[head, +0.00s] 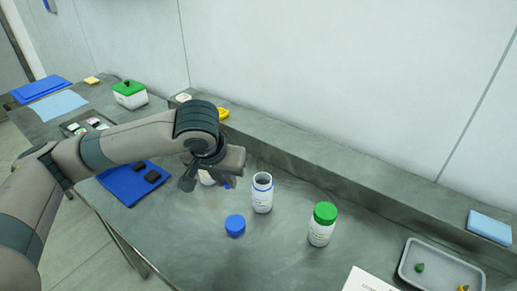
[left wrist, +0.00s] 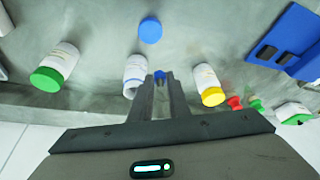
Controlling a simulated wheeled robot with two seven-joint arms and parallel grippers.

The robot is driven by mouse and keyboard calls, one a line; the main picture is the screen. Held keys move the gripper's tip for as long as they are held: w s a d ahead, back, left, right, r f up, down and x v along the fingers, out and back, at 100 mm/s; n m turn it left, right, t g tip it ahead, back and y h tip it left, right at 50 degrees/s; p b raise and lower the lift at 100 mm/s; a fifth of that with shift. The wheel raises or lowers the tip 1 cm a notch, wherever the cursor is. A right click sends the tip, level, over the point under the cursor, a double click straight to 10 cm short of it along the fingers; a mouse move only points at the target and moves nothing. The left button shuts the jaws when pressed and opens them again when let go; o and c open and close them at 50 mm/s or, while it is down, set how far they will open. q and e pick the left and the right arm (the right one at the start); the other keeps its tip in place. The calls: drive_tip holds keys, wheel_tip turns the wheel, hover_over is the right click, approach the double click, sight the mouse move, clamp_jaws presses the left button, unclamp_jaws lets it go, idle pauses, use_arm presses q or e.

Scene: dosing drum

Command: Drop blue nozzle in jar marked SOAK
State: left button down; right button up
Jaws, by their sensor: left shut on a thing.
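My left gripper (head: 225,178) is shut on the small blue nozzle (head: 229,183), which also shows between the fingertips in the left wrist view (left wrist: 160,75). An open white jar with a blue rim (head: 262,194) stands upright just right of the gripper; in the left wrist view the jar (left wrist: 135,73) is beside the fingers. Its blue lid (head: 235,225) lies on the bench in front of it. A green-capped jar (head: 321,226) stands further right. A yellow-capped jar (left wrist: 208,84) is mostly hidden behind the gripper in the head view. The label words are too small to read. My right gripper is not in view.
A grey tray (head: 408,268) with small green and yellow pieces is at the right, near a white paper sheet (head: 366,281). A blue mat (head: 125,184) with black pieces lies left. A raised ledge (head: 340,165) runs along the wall. Bench between the jars is clear.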

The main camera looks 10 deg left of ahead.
use_arm(q)
drive_tip(key=shift+w+d+r+m+p, duration=0.1)
drive_tip(key=shift+w+r+m+p, duration=0.05)
drive_tip(key=shift+w+m+p, duration=0.15)
drive_tip(key=w+d+r+m+g+h+p, duration=0.2)
drive_tip(key=w+d+m+p, duration=0.4)
drive_tip(key=m+p, duration=0.6)
drive_tip(key=shift+w+r+m+g+h+p, duration=0.35)
drive_tip(key=shift+w+r+m+h, duration=0.1)
drive_tip(key=shift+w+h, duration=0.7)
wheel_tip(320, 180, down, 6)
drive_tip(key=b, duration=0.4)
drive_tip(key=shift+b, duration=0.4)
drive_tip(key=shift+f, duration=0.1)
